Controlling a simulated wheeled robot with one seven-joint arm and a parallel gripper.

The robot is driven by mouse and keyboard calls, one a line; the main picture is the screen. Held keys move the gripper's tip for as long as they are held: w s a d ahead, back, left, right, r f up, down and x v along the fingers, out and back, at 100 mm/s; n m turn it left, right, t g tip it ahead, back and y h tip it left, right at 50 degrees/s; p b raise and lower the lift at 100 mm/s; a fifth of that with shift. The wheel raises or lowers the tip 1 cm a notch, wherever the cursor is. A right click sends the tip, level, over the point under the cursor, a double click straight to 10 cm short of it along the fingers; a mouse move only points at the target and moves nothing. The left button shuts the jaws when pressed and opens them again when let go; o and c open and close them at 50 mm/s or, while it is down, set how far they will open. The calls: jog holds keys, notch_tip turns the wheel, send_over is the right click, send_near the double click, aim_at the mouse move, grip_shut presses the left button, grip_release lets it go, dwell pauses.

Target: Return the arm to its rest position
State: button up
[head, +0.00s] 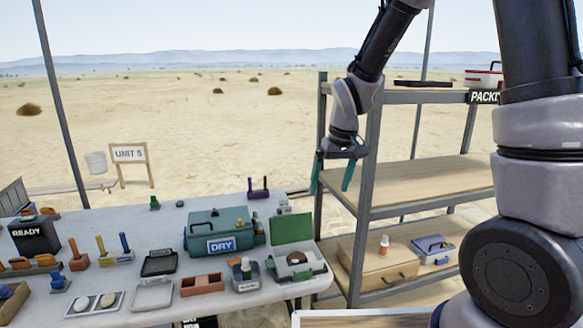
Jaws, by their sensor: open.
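My gripper (331,176) hangs from my arm at the upper middle of the head view. Its two teal fingers point down and stand apart, with nothing between them. It is in the air in front of the left side of the shelf rack (371,165), higher than the table (130,232). From this view I cannot tell how far it is from the rack's post. My arm runs up and out of the top of the picture.
The table holds a teal DRY box (203,232), an open green case (292,230), a dark READY box (35,236) and several small tools and trays. The rack's middle shelf is bare. Its lower shelf holds a wooden box (372,264) and a blue-white case (433,249).

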jog(key=s+d+r+m+t, duration=0.1)
jog(key=s+d+r+m, duration=0.1)
jog(key=d+r, duration=0.35)
jog(key=s+d+r+m+t, duration=0.1)
jog(key=s+d+r+m, duration=0.15)
jog(key=r, duration=0.55)
jog(key=s+d+r+m+t, duration=0.3)
jog(key=s+d+r, duration=0.4)
jog(key=s, duration=0.3)
jog(key=shift+s+r, duration=0.35)
jog(key=shift+r, duration=0.15)
jog(key=shift+a, duration=0.1)
jog(key=shift+c, duration=0.3)
